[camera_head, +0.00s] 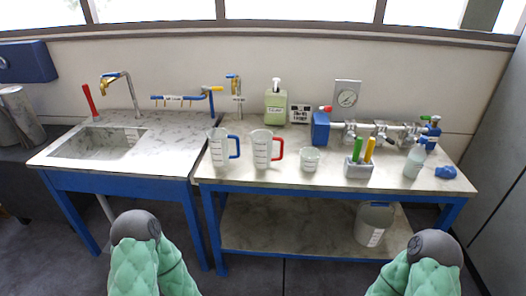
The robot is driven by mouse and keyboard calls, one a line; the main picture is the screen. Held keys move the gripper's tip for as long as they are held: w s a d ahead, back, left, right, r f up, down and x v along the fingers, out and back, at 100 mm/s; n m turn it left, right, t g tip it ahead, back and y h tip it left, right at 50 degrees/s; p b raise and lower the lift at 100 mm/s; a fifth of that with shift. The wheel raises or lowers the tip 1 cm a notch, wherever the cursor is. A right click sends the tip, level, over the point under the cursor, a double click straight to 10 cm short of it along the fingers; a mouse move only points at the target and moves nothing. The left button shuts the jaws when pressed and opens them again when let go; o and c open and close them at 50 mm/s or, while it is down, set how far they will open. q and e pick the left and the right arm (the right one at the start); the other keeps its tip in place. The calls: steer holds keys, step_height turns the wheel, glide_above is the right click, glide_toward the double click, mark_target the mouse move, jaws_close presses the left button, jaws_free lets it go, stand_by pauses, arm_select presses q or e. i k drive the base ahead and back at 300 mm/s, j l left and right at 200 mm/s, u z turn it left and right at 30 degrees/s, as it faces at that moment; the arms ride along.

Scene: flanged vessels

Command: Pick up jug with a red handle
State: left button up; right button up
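The jug with a red handle (261,149) stands upright on the light bench top right of the sink. It is clear with dark markings, and its red handle is on its right side. A similar jug with a blue handle (217,148) stands just left of it, slightly apart. My two arms show only as green padded sleeves with grey rounded joints at the bottom of the view, well short of the bench. Neither gripper shows, and nothing touches the jug.
A small clear beaker (310,159) stands right of the red-handled jug. Further right are a holder (358,171) with green and yellow handles, a bottle (414,163) and a blue item (446,172). A soap bottle (276,103) and blue-ended piping (345,130) stand behind. The front bench strip is clear.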

mark_target(262, 140)
steer(key=u, duration=0.5)
steer(key=i+l+u, duration=0.15)
steer(key=u, duration=0.25)
steer(key=i+l+u, duration=0.1)
steer(key=l+u, duration=0.3)
steer(key=i+l+u, duration=0.1)
steer(key=l+u, duration=0.55)
steer(key=u, duration=0.15)
